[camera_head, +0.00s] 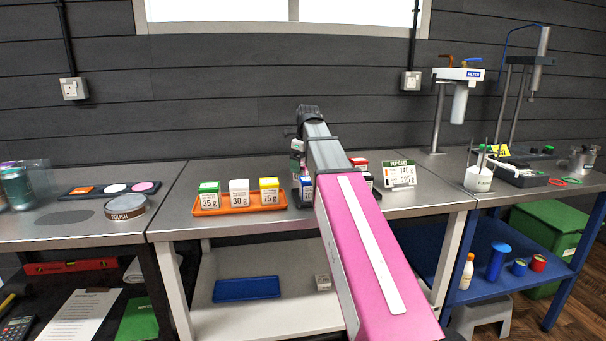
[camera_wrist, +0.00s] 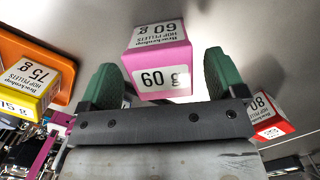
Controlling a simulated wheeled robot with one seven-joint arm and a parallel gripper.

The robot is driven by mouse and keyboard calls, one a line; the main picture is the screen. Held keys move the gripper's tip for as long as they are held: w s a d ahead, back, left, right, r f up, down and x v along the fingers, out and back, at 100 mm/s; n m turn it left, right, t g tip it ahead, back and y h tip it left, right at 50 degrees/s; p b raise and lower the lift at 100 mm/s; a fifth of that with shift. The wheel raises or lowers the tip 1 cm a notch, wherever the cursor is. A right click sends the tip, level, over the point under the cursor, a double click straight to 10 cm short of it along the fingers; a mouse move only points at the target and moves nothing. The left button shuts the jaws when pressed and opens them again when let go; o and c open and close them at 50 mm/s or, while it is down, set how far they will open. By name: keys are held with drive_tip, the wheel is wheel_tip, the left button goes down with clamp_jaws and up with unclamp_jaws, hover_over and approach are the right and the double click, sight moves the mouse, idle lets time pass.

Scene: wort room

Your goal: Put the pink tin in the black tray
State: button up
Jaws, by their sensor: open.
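The pink tin (camera_wrist: 158,50) shows in the wrist view with "60 g" on its white label. It stands on the grey bench top between the two green-padded fingers of my gripper (camera_wrist: 160,76). The gripper is open, with one finger to each side of the tin and a gap showing at each side. In the head view my arm hides both the pink tin and the gripper. A dark edge beside my arm (camera_head: 377,194), by a few tins, may be the black tray; most of it is hidden. The wrist view does not clearly show the tray.
An orange tray (camera_head: 240,208) with green, white and yellow tins stands left of my arm. A red tin (camera_wrist: 270,127) is right of the gripper. A hop card sign (camera_head: 399,174) stands to the right. A dark holder with coloured discs (camera_head: 87,190) lies far left.

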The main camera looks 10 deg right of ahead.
sight(302, 172)
drive_tip(key=shift+w+f, duration=0.1)
drive_tip(key=shift+f, duration=1.75)
drive_tip(key=c, duration=1.1)
drive_tip(key=shift+c, duration=0.2)
drive_tip(key=shift+r, duration=0.15)
